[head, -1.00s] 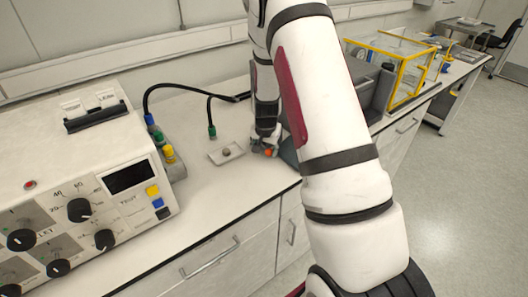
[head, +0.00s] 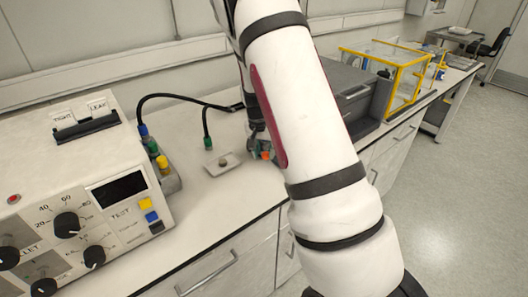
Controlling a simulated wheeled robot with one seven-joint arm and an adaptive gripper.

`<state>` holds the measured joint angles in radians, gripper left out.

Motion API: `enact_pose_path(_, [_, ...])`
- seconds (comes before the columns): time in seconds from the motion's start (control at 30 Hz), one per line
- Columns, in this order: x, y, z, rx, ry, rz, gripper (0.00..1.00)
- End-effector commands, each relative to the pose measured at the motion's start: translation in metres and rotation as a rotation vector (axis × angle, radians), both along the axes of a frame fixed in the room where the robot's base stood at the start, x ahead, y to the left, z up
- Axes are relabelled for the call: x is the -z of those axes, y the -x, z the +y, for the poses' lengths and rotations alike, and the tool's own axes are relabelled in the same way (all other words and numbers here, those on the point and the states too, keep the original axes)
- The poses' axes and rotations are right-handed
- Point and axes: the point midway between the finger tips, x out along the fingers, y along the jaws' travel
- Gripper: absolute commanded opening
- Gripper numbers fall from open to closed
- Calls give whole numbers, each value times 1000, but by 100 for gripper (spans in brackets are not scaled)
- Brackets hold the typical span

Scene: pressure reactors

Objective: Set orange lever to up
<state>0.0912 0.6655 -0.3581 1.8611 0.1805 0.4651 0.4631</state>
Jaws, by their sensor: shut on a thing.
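The orange lever (head: 265,155) shows as a small orange spot at my gripper, low over the counter. My gripper (head: 262,150) is shut on it, as far as I can see. My arm hides most of the gripper and the body that the lever belongs to. I cannot tell the lever's angle.
A small plate with a knob (head: 223,164) lies left of the gripper. A control box with dials (head: 97,200) stands at left, with black cables (head: 180,97) behind. A grey box (head: 345,90) and yellow-framed case (head: 390,80) stand at right.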

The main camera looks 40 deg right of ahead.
Motion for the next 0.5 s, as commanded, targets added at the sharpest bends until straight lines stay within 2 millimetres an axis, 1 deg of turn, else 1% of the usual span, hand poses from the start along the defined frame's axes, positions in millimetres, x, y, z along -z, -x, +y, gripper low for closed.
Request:
enact_pose_path(0.03, [-5,-19,10,-22,2,-41,0])
enact_pose_path(0.33, [-5,-19,10,-23,2,-41,0])
enact_pose_path(0.37, [-5,-19,10,-23,2,-41,38])
enact_pose_path(0.4, [-5,-19,10,-24,2,-39,47])
enact_pose_path(0.43, [-5,-19,10,-24,2,-39,54])
enact_pose_path(0.47, [-5,-19,10,-24,2,-39,57])
enact_pose_path(0.5, [-5,-18,10,-24,2,-38,57])
